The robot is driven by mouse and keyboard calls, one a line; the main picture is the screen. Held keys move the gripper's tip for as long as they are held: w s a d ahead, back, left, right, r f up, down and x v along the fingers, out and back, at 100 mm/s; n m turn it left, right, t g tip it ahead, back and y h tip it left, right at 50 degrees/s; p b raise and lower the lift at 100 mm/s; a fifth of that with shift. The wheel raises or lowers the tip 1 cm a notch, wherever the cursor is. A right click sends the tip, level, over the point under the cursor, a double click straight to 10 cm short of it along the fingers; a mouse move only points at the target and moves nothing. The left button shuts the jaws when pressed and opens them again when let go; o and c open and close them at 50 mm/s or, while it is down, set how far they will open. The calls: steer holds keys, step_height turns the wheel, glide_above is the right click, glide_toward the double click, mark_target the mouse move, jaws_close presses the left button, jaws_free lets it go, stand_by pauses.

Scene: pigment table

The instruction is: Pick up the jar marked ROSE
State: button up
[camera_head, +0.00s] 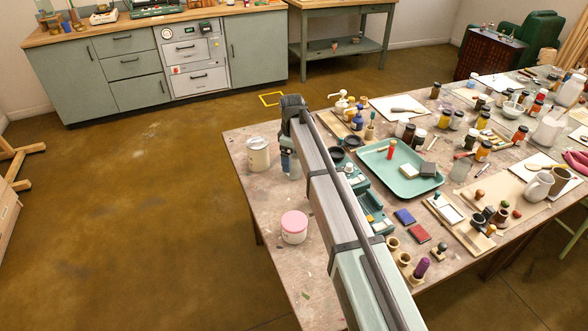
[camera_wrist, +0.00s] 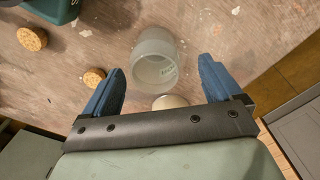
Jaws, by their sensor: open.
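In the head view the pale jar (camera_head: 295,170) is partly hidden beside my gripper (camera_head: 286,163). I cannot make out the word ROSE on any jar. A white tub with a pink lid (camera_head: 294,226) stands nearer the front, its marking unreadable.
A cream tub (camera_head: 258,154) stands just left of my gripper. Cork stoppers (camera_wrist: 32,38) (camera_wrist: 94,77) lie left of the jar in the wrist view. A teal tray (camera_head: 405,184) and many small bottles crowd the right. The table's left edge is close.

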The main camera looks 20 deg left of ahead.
mark_target(294, 167)
steer(key=shift+w+d+f, duration=0.15)
steer(key=shift+f, duration=1.15)
steer(key=shift+w+d+f, duration=0.1)
steer(key=shift+f, duration=1.15)
steer(key=shift+c, duration=0.3)
steer(key=c, duration=1.1)
